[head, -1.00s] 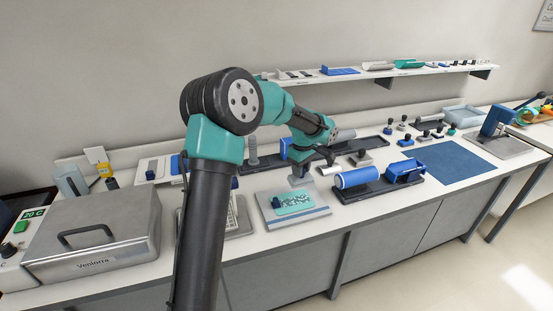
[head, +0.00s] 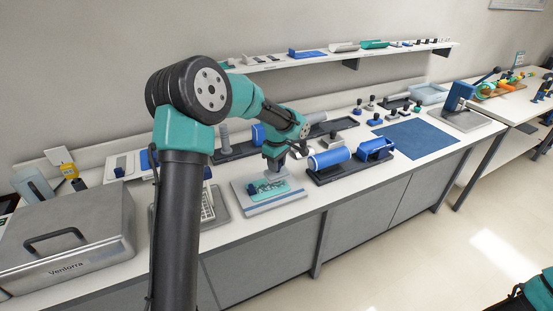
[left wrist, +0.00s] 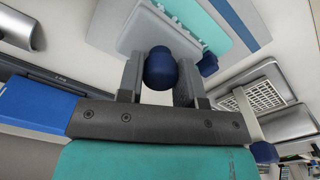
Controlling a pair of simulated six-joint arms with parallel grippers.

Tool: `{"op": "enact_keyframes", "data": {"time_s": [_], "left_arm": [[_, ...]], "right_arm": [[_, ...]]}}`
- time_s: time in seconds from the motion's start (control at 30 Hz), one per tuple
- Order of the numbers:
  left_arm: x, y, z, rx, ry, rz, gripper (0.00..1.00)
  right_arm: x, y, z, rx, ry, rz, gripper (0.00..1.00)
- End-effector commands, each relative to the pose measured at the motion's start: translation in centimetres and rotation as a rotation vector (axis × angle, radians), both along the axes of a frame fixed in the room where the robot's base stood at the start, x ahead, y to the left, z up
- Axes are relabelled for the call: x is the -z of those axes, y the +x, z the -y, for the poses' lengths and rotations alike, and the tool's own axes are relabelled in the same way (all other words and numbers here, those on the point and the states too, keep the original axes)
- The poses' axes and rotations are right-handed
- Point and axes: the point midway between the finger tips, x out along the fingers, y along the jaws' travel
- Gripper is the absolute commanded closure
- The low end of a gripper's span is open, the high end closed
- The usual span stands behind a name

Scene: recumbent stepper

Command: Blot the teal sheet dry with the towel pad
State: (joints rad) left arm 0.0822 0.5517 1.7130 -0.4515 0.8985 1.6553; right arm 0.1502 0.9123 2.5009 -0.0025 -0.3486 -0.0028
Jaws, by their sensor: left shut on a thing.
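The teal sheet (head: 268,189) lies on a pale board with a blue-grey border (head: 285,202) near the front of the bench. It also shows at the top of the left wrist view (left wrist: 190,14). My left gripper (head: 277,160) is over the back part of the sheet. In the left wrist view its fingers (left wrist: 158,85) are shut on the dark blue knob of the pale grey towel pad (left wrist: 135,32). The pad overlaps the sheet in view; whether they touch I cannot tell. My right gripper is not in view.
A small dark blue knob (head: 252,189) is at the sheet's left edge. A blue roller (head: 329,158) on a black base stands right of the board. A wire rack in a tray (left wrist: 265,96) and a steel box (head: 65,238) are to the left. A blue mat (head: 415,140) lies clear further right.

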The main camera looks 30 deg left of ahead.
Motion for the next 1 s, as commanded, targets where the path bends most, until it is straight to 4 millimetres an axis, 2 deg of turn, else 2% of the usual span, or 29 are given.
{"op": "enact_keyframes", "data": {"time_s": [0.17,0.53,1.0], "left_arm": [[1.9,-0.2,-0.2,-0.001,0.000,-0.002,0.86],[2.2,-3.2,-2.2,-0.002,0.000,0.000,0.86],[2.3,-3.7,-2.5,0.000,0.000,0.000,0.86]], "right_arm": [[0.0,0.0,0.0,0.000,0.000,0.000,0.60],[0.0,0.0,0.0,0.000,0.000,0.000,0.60],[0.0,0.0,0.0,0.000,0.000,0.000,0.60]]}}
